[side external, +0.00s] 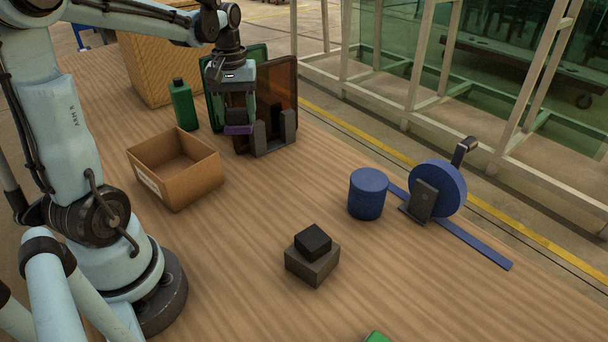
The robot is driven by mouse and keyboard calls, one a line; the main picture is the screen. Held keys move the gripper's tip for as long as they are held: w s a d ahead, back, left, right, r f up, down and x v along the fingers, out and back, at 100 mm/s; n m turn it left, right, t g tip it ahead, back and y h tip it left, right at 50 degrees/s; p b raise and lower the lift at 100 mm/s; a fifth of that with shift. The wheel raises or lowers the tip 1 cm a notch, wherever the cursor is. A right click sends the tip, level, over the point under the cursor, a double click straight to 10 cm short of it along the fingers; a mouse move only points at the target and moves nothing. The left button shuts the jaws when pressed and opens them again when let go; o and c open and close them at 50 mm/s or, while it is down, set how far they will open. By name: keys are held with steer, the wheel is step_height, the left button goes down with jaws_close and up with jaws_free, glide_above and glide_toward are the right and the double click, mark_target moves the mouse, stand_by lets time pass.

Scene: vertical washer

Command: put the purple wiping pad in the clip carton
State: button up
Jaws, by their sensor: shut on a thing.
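My gripper points down and is shut on the pad, close beside the dark rack at the back. The fingers hide part of the pad. The open brown carton (190,186) with a white label on its front stands on the table, left of and nearer than my gripper. Its visible inside looks empty.
A green bottle (183,105) stands just behind the carton. A dark rack (275,134) holds upright tinted panels (284,85) right beside my gripper. A blue cylinder (368,193), a blue tape roll (437,188) and stacked dark blocks (312,259) stand farther right.

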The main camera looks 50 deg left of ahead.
steer(key=s+a+f+n, duration=0.1)
steer(key=s+a+n, duration=0.2)
steer(key=s, duration=0.4)
steer(key=s+a+n, duration=0.4)
steer(key=s, duration=0.3)
glide_toward(176, 167)
steer(key=shift+s+d+f, duration=0.2)
steer(key=shift+d+f, duration=0.6)
steer(key=shift+d, duration=0.1)
steer(key=shift+s+d+f, duration=0.2)
steer(key=shift+d+f, duration=0.65)
steer(key=shift+d, duration=0.05)
steer(key=shift+s+d+f, duration=0.2)
steer(key=shift+d+f, duration=0.6)
steer(key=shift+d, duration=0.1)
steer(key=shift+f, duration=0.15)
steer(key=o, duration=1.1)
steer(key=shift+o, duration=0.2)
